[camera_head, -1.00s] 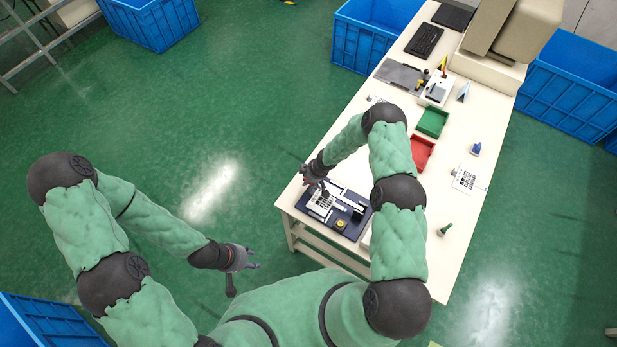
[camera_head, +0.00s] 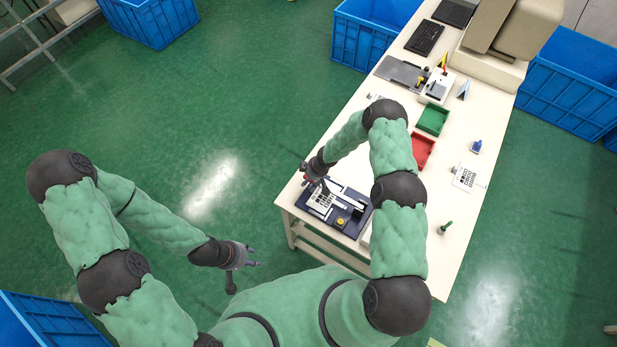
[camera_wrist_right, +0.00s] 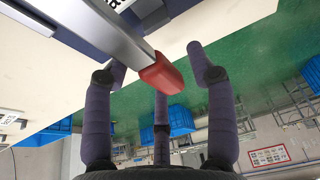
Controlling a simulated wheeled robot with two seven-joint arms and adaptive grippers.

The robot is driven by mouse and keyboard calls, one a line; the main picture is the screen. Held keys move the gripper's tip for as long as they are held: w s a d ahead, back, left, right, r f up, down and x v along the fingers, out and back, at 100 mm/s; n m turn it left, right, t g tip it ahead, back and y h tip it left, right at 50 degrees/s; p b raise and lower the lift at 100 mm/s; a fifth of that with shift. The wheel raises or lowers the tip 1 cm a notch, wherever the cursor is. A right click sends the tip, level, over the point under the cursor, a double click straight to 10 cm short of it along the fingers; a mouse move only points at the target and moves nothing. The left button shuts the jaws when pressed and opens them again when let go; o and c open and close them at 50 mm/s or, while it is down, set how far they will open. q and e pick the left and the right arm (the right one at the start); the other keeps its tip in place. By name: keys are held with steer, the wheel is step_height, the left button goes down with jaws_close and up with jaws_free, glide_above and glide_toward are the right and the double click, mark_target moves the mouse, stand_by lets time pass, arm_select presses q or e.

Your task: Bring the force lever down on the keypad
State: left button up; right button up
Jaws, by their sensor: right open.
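The force lever (camera_wrist_right: 118,42) is a silver bar with a red end grip (camera_wrist_right: 161,74) in the right wrist view. The red grip lies between the spread fingers of my right gripper (camera_wrist_right: 160,80), which is open; I see no finger closed on it. In the head view my right gripper (camera_head: 314,176) is over the far left edge of a dark blue fixture (camera_head: 350,228). The keypad film (camera_head: 321,199), pale with black squares, lies on that fixture, partly covered by the gripper. My left gripper (camera_head: 253,257) is open and empty, away from the table.
The fixture stands at the near left end of a cream table (camera_head: 425,280). Farther along are a red tray (camera_head: 423,150), a green tray (camera_head: 433,120) and a printed film (camera_head: 466,177). A green upright object (camera_head: 446,227) stands near the right edge. Blue crates (camera_head: 365,45) stand around on the floor.

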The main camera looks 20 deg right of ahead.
steer(key=v, duration=1.1)
steer(key=shift+r, duration=0.15)
steer(key=s+a+f+m+b, duration=0.1)
steer(key=s+a+f+b, duration=0.1)
steer(key=s+f+b, duration=0.1)
steer(key=s+a+f+m+y+b, duration=0.1)
steer(key=s+a+f+m+b, duration=0.1)
steer(key=s+a+f+b, duration=0.1)
steer(key=s+a+f+m+g+b, duration=0.1)
steer(key=s+a+f+b, duration=0.2)
steer(key=s+f+b, duration=0.1)
steer(key=shift+s+a+f+m+y, duration=0.1)
steer(key=shift+s+f+m+y, duration=0.25)
steer(key=shift+s, duration=0.3)
steer(key=s+a+f+m+g+b, duration=0.1)
steer(key=s+a+f+m+b, duration=0.2)
steer(key=s, duration=1.1)
step_height(320, 180, down, 5)
steer(key=m+b, duration=0.3)
steer(key=b, duration=0.4)
steer(key=shift+f+g, duration=0.25)
steer(key=shift+g, duration=0.05)
steer(key=shift+s+a, duration=0.1)
steer(key=shift+s, duration=0.05)
steer(key=shift+c, duration=1.8)
